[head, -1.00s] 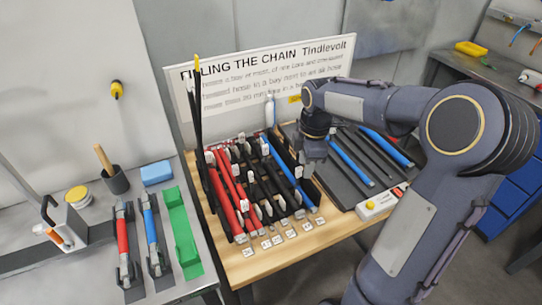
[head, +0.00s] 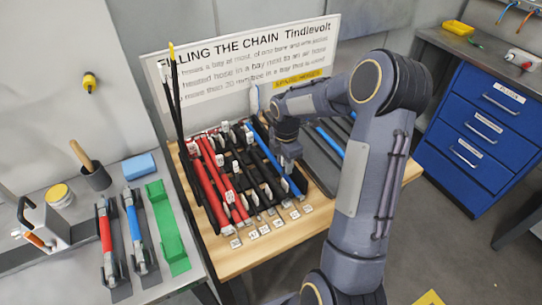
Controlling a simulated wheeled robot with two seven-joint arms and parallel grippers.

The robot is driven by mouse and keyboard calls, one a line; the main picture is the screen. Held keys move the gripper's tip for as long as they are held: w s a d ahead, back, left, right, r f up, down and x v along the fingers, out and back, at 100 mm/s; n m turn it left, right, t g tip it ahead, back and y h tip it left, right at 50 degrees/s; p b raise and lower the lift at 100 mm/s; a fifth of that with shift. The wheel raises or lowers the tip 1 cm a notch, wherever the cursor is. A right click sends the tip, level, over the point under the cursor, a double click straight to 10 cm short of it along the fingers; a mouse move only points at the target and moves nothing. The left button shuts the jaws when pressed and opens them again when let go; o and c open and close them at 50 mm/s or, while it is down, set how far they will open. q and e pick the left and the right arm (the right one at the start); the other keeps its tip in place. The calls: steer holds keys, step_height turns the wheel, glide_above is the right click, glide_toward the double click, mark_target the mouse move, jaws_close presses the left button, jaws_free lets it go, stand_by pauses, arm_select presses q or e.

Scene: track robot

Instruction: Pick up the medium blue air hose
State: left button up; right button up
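A blue hose (head: 261,144) lies lengthwise in the right part of the rack, beside black hoses (head: 258,172) and red hoses (head: 209,168). My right gripper (head: 289,165) points down over this blue hose, near its middle. It hides part of the hose, and its fingertips are too small and covered to show whether they are open or touching it. Another blue hose (head: 328,140) lies on the dark mat (head: 317,160) right of the rack, partly behind my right arm. A short blue hose (head: 134,222) sits in a holder on the left bench. My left gripper is not in view.
The wooden table (head: 236,262) has small white tags along its front edge. Two tall black hoses (head: 176,110) stand at its left. A white sign (head: 235,62) stands behind. A blue drawer cabinet (head: 485,125) is at right, with open floor before it.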

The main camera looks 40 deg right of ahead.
steer(key=shift+c, duration=0.5)
jaws_close()
steer(key=shift+r, duration=0.1)
